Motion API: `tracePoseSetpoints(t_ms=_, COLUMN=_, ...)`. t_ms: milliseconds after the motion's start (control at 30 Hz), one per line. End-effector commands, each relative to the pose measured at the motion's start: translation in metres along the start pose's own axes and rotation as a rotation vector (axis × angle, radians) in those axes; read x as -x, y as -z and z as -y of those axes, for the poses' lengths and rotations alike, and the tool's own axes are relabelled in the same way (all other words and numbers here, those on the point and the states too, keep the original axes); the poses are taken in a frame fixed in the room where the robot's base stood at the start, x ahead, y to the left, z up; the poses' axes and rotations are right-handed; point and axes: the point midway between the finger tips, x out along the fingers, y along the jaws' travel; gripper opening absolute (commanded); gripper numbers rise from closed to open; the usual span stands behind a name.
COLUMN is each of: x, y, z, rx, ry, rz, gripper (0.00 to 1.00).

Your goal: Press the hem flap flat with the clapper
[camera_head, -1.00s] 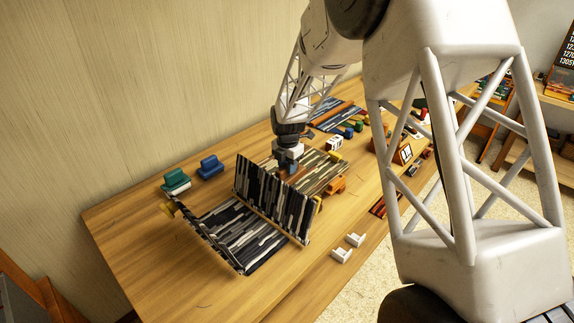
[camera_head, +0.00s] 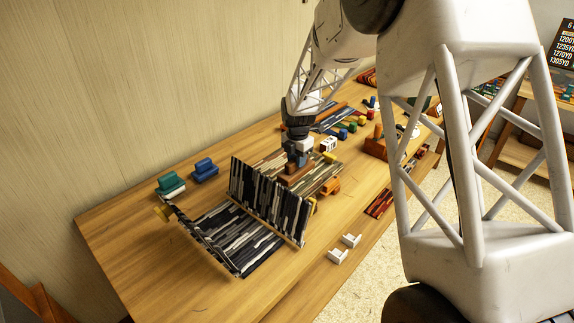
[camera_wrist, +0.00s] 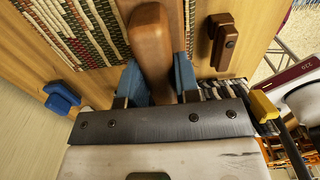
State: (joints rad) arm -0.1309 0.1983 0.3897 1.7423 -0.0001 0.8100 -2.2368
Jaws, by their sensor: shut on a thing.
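My gripper (camera_wrist: 160,85) has its blue fingers shut on a brown wooden block with a rounded end, the clapper (camera_wrist: 151,45), in the wrist view. In the head view the clapper (camera_head: 296,172) hangs below my gripper (camera_head: 297,158), behind the raised flap. The hem flap (camera_head: 268,195) is a black, grey and white striped panel. It stands up steeply from the striped cloth (camera_head: 236,240) on the table. The clapper's underside and any contact with the cloth behind the flap are hidden.
Teal (camera_head: 170,184) and blue (camera_head: 204,170) blocks stand at the table's left. White brackets (camera_head: 344,248) lie near the front edge. An orange block (camera_head: 329,187) and a wooden box (camera_head: 376,148) stand to the right. Bare table lies in front of the cloth.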

Motion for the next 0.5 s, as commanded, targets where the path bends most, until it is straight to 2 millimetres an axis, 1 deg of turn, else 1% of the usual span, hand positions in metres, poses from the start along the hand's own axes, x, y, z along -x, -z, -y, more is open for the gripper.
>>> tracePoseSetpoints(t_ms=33, x=0.0032, y=-0.0052, z=0.0036, rx=-0.006, ry=-0.001, rz=0.001, gripper=0.01)
tracePoseSetpoints(t_ms=133, x=0.0059, y=-0.0097, z=0.0072, rx=-0.011, ry=0.000, rz=0.000, gripper=0.01)
tracePoseSetpoints(t_ms=500, x=0.0062, y=-0.0104, z=0.0079, rx=-0.011, ry=0.000, rz=0.000, gripper=0.01)
